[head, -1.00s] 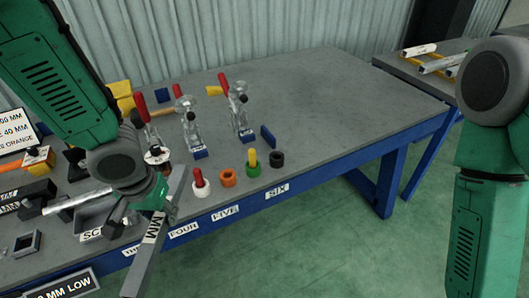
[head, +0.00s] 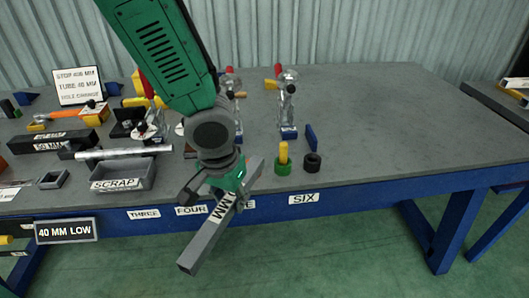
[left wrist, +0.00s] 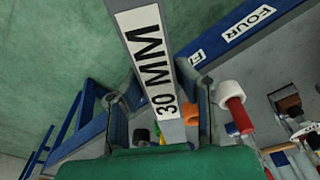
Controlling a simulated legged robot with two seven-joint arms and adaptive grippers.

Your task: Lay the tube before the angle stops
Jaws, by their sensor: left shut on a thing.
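My left gripper (head: 226,192) is shut on a grey square tube (head: 202,247) with a white label. In the left wrist view the label on the tube (left wrist: 140,40) reads 30 MM. The tube slants in front of the bench's front edge, near the FOUR label, its lower end out over the floor. A blue upright plate (head: 311,137) and a blue block (head: 289,132) at the foot of a toggle clamp (head: 288,95) stand on the bench; I cannot tell whether these are the angle stops. My left arm hides part of the bench. My right gripper is out of view.
A green ring with a yellow peg (head: 283,160) and a black ring (head: 312,163) stand near the front edge. A SCRAP tray (head: 123,176) with a bright tube (head: 124,152) above its back edge is at left. The bench (head: 410,125) is clear on the right.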

